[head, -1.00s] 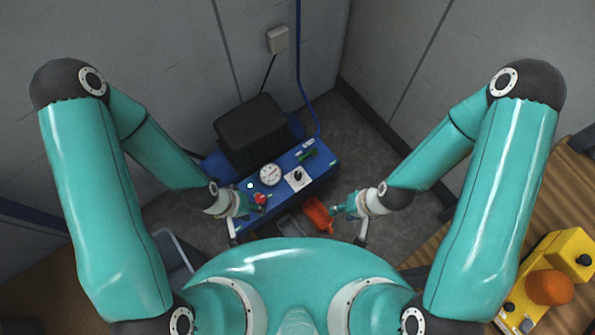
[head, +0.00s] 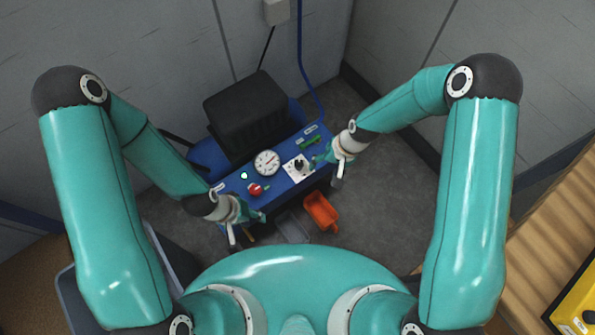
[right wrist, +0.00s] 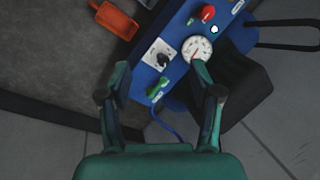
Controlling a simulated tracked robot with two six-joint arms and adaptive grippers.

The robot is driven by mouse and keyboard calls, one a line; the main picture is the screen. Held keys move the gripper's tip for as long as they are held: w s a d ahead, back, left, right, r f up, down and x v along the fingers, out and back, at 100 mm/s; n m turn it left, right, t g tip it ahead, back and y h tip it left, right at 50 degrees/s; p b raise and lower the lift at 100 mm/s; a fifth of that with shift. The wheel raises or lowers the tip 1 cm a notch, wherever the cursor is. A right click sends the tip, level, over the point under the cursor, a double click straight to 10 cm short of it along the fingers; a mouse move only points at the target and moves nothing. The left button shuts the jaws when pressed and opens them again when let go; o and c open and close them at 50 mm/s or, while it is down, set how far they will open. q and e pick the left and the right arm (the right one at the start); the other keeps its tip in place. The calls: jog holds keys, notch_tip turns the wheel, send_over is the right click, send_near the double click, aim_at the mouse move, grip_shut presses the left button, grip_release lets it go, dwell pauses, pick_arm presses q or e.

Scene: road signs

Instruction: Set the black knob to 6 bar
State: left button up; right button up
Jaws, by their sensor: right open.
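The black knob (head: 298,164) sits on a white square plate on the blue panel (head: 283,191). In the right wrist view the knob (right wrist: 163,59) lies ahead of and between my open fingers. A white round gauge (head: 267,162) with a needle is left of the knob in the head view; the gauge (right wrist: 198,49) also shows in the right wrist view. Its figures are too small to read. My right gripper (head: 312,163) is open, close to the knob's right side; I cannot tell if it touches. My left gripper (head: 262,216) is at the panel's front edge, its fingers too small to judge.
A red knob (head: 255,189) and a green lit lamp (head: 244,175) are on the panel's left. A green lever (head: 307,141) is behind the black knob. An orange scoop (head: 321,212) lies in front. A black box (head: 246,112) stands behind the panel.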

jog(key=w+a+f+h+b, duration=0.2)
jog(key=w+a+f+b, duration=0.2)
jog(key=w+f+b, duration=0.85)
jog(key=m+h+b, duration=0.2)
jog(key=b, duration=1.3)
send_over(299, 163)
notch_tip(299, 163, down, 16)
jog(key=b, duration=0.5)
jog(key=shift+r, duration=0.2)
